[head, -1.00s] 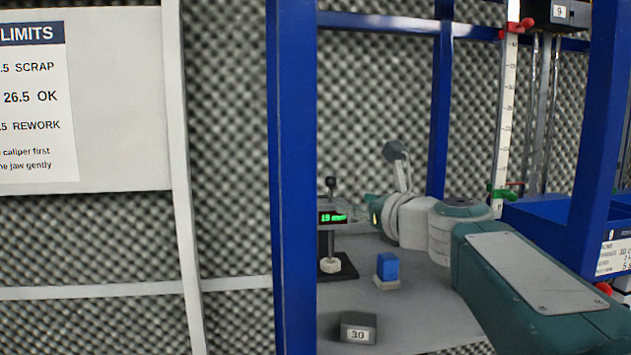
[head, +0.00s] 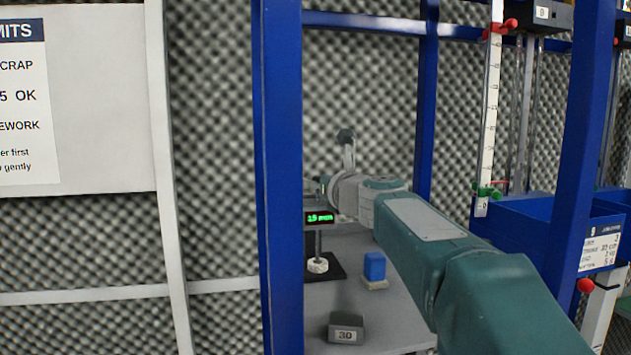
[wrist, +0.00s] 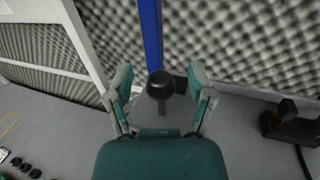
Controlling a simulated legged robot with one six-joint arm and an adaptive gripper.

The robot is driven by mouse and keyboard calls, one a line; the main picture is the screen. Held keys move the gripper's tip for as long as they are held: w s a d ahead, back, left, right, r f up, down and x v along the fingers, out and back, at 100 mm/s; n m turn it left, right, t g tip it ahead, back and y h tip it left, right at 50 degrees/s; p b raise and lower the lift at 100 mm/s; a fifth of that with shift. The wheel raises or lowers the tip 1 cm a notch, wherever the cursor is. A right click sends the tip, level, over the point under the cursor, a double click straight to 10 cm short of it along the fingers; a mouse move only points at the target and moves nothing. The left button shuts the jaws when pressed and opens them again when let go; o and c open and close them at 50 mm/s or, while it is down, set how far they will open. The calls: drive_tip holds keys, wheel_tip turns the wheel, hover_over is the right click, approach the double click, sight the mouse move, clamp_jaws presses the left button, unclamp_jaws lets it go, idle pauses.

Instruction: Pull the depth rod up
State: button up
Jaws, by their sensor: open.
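The depth gauge stands on the grey table, with a green-lit display (head: 319,217) above a black base (head: 326,268). A pale round piece (head: 317,265) sits on the base under its stem. In the wrist view the rod's dark round knob (wrist: 160,84) stands between the two fingers of my gripper (wrist: 160,82). The fingers are open, with a visible gap on each side of the knob. In the head view my gripper (head: 325,186) is at the top of the gauge, and the knob is hidden there.
A blue block (head: 375,266) on a pale base and a grey block marked 30 (head: 346,328) lie on the table in front of the gauge. Blue posts (head: 282,180) frame the table. A blue bin (head: 530,226) and a vertical scale (head: 490,110) stand at right.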

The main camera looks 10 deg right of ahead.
clamp_jaws()
drive_tip(key=shift+r, duration=1.95)
unclamp_jaws()
drive_tip(key=v, duration=1.2)
